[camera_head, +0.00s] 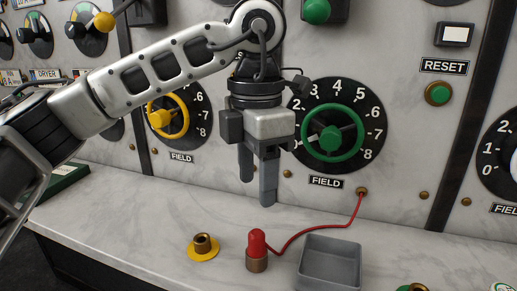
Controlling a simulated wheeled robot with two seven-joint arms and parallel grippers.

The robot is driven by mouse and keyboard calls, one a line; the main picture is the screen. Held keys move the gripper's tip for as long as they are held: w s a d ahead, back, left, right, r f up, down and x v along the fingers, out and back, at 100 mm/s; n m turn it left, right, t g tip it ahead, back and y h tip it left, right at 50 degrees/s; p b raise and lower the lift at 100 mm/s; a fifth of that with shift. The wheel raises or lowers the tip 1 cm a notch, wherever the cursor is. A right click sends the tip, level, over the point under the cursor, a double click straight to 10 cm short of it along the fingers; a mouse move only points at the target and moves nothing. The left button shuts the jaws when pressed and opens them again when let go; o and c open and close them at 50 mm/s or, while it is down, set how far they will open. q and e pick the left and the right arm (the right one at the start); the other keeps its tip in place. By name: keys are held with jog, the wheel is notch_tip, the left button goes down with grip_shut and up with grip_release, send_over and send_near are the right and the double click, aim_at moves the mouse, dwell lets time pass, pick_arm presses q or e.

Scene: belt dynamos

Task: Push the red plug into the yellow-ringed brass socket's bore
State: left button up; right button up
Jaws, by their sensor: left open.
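The red plug (257,243) stands upright on the marble ledge, with a brass part (257,265) below its red body. I cannot tell whether that brass part belongs to the plug or is a separate holder. The yellow-ringed brass socket (203,246) stands to the left of the plug, apart from it, and its bore looks empty. My left gripper (258,192) is open and empty, fingers pointing down, above and behind the plug. My right gripper is not in view.
A red cord (312,228) runs from the plug to the panel (437,150). A grey open tray (330,262) stands right of the plug. A green-ringed fitting (412,287) is cut off at the bottom edge. Yellow (167,116) and green (331,137) handwheels stick out behind.

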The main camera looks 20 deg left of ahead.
aim_at(257, 232)
pick_arm(q)
notch_tip(257, 232, down, 11)
jog(key=shift+f, duration=0.1)
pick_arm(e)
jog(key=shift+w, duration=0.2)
